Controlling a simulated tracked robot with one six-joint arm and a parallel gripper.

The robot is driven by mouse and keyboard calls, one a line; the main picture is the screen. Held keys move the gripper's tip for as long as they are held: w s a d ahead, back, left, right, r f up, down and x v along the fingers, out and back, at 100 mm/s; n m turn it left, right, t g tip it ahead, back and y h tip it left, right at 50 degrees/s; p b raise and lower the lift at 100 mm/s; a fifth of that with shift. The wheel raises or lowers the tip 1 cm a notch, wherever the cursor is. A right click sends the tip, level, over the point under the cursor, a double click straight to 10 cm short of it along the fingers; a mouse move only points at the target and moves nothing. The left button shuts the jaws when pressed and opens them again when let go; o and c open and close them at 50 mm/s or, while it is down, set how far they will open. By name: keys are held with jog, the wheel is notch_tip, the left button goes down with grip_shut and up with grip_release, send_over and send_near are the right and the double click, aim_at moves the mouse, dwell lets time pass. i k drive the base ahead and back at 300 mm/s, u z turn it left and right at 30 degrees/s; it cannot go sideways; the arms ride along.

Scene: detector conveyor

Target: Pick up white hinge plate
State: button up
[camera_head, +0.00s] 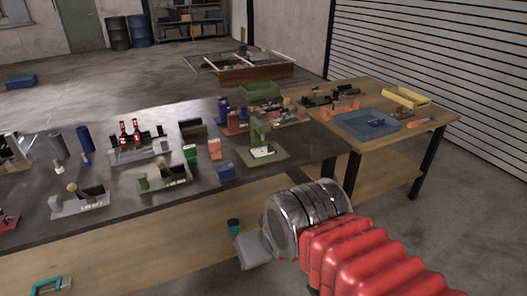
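I cannot clearly pick out a white hinge plate. A small white flat piece (262,152) lies on the base of a green stand (277,157) near the right end of the dark bench, and I cannot tell whether it is the hinge plate. My arm comes in from the lower right, with a red ribbed sleeve and a metal collar. At its end my gripper (253,250) shows only as a grey block, in front of the bench's near edge and apart from the white piece. Its fingers are not clear.
The dark bench (130,213) carries several fixtures, cylinders and small blocks. A wooden table (437,117) at the right holds a blue tray (343,125) and a yellow tray (425,100). Open floor lies at the right front. A slatted shutter stands behind.

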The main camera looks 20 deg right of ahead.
aim_at(262, 149)
jog(key=i, duration=1.45)
jog(key=u, duration=0.05)
